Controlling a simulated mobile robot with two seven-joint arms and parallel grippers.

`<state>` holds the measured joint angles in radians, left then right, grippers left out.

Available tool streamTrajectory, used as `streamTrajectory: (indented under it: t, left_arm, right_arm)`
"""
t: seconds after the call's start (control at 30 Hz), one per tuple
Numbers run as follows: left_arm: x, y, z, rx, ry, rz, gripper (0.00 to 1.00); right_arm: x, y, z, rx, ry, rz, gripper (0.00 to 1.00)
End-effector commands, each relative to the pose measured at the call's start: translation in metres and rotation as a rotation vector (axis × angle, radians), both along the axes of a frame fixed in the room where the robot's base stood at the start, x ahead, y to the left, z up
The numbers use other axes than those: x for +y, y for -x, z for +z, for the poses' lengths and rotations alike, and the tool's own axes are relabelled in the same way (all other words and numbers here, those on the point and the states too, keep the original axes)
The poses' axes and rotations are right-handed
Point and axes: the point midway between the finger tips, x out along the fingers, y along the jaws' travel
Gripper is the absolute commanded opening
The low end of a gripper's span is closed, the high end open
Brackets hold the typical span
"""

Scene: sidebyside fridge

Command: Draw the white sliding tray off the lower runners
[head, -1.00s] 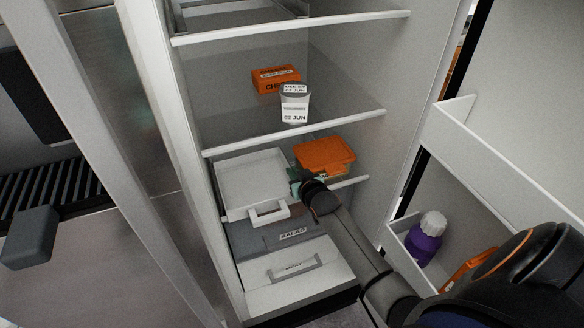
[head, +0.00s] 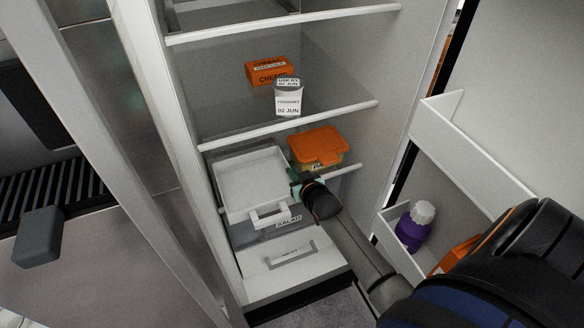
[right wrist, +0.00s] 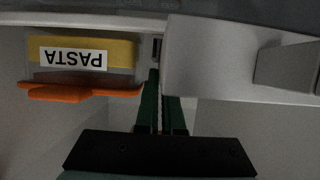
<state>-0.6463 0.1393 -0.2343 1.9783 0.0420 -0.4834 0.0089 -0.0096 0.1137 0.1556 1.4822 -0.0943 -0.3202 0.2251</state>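The white sliding tray (head: 230,205) sits below the middle shelf, tilted in the picture, with its front handle (head: 270,216) over the salad drawer. Its white wall also fills the upper right of the right wrist view (right wrist: 215,60). My right gripper (head: 297,185) is at the tray's right side. In the right wrist view its green fingers (right wrist: 161,100) are close together, with the tray's side edge between their tips. It looks shut on that edge, though the contact is partly hidden. My left gripper is not in view. The lower runners are mostly hidden by the tray.
An orange-lidded pasta box (head: 318,146) stands right of the tray, close to my gripper; its label reads PASTA in the right wrist view (right wrist: 73,59). The salad drawer (head: 262,232) and meat drawer (head: 300,262) lie below. A door bin (head: 385,222) holds a purple bottle (head: 414,228).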

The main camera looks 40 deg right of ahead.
Motion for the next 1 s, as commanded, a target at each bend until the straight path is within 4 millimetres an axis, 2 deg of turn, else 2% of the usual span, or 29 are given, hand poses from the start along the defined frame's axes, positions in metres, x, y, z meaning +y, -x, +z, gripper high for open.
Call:
streamTrajectory:
  t: [1.0]
  left_arm:
    - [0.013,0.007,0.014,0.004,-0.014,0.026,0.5]
  right_arm:
    - [0.009,0.04,0.0,0.002,0.0,0.0,0.0]
